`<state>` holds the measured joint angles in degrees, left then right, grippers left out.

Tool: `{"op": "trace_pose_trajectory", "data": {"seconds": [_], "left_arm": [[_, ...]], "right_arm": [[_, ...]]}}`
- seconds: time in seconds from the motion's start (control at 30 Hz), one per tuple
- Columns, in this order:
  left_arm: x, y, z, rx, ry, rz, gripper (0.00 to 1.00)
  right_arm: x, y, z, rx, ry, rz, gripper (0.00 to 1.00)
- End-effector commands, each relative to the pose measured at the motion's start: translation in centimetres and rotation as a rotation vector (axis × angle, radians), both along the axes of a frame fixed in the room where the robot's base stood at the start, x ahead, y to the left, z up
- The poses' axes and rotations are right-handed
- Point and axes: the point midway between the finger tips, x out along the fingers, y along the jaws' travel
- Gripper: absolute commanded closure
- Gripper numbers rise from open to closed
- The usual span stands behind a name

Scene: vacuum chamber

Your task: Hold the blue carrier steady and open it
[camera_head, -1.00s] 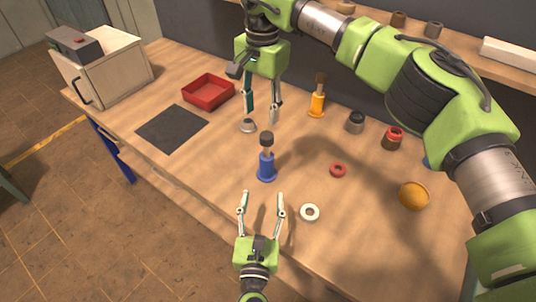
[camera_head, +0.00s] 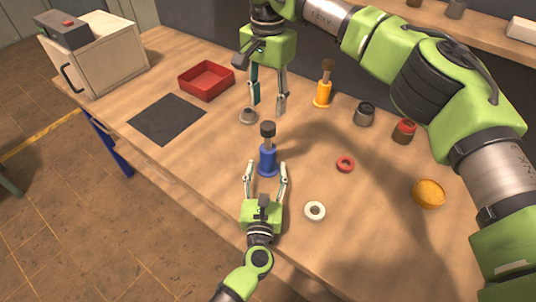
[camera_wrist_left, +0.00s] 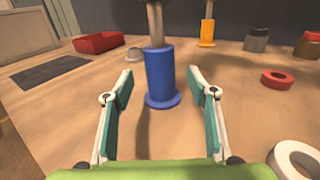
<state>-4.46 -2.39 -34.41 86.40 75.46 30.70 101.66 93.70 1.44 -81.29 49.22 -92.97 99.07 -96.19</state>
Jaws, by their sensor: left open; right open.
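The blue carrier (camera_head: 267,161) stands upright on the wooden table, with a grey stem and a dark cap (camera_head: 267,129) on top. My left gripper (camera_head: 266,167) is open, low over the table, its fingers on either side of the carrier's near side. In the left wrist view the carrier (camera_wrist_left: 160,76) stands just ahead, between the open fingertips, with no finger visibly touching it. Its top is cut off there. My right gripper (camera_head: 267,108) is open and empty, pointing down above and behind the carrier's cap.
A red tray (camera_head: 207,82), dark mat (camera_head: 167,119) and small grey dome (camera_head: 247,116) lie left and behind.

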Motion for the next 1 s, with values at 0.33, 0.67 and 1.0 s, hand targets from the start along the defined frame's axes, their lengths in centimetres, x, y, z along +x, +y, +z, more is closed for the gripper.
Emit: {"op": "trace_pose_trajectory", "data": {"seconds": [0.33,0.67,1.0], "left_arm": [[5.0,-0.4,0.1,0.001,-0.001,-0.001,0.48],[5.6,-0.5,0.0,0.0,0.0,0.0,0.48],[5.6,-0.4,0.0,0.0,0.0,0.0,1.0]], "right_arm": [[0.0,0.0,0.0,0.0,0.0,0.0,0.58],[0.0,0.0,0.0,0.0,0.0,0.0,0.58],[0.0,0.0,0.0,0.0,0.0,0.0,0.58]]}}
